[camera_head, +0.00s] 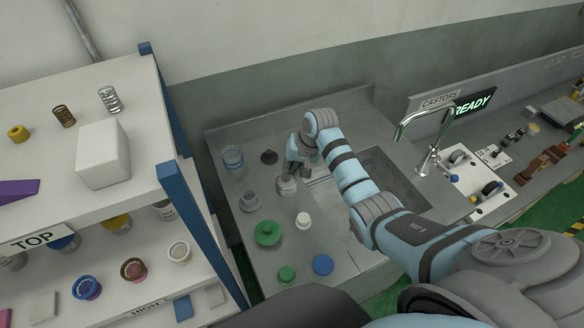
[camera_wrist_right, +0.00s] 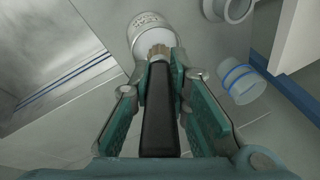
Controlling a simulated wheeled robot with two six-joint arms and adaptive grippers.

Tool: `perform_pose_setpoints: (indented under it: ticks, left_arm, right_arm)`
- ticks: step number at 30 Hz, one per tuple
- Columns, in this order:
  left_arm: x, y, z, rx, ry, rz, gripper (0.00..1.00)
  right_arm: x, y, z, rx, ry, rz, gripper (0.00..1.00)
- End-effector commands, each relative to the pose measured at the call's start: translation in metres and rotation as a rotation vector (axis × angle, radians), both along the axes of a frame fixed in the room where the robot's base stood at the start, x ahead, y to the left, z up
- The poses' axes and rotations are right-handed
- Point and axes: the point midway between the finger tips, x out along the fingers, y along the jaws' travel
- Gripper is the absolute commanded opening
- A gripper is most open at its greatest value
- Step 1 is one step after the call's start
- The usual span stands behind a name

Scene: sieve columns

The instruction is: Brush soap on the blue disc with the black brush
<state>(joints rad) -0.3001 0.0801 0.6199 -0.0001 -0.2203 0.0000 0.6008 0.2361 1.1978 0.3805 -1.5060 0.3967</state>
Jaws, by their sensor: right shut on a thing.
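My right gripper (camera_head: 292,170) is at the back of the grey counter, just above a pale grey jar (camera_head: 287,186). In the right wrist view the gripper (camera_wrist_right: 160,75) is shut on the black brush (camera_wrist_right: 159,115). The brush's tan bristles point at the jar (camera_wrist_right: 150,30), overlapping its near edge; I cannot tell whether they touch it. The brush is hard to make out in the head view. The blue disc (camera_head: 323,265) lies flat near the counter's front edge, apart from the gripper. No soap is discernible on it. My left gripper is not in view.
A green lidded item (camera_head: 267,233), a green disc (camera_head: 286,274), a white cup (camera_head: 303,219), a grey pot (camera_head: 250,201) and a blue-banded clear container (camera_head: 232,158) stand on the counter. A sink (camera_head: 395,185) with a tap (camera_head: 430,150) lies right. A loaded shelf (camera_head: 130,160) stands left.

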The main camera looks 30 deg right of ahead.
Motion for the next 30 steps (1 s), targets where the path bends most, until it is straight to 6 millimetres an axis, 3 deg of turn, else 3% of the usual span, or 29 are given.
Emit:
perform_pose_setpoints:
  ticks: [30]
  left_arm:
    - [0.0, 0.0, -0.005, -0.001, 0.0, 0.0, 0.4]
  right_arm:
    - [0.0, 0.0, -0.012, 0.0, 0.001, 0.0, 0.0]
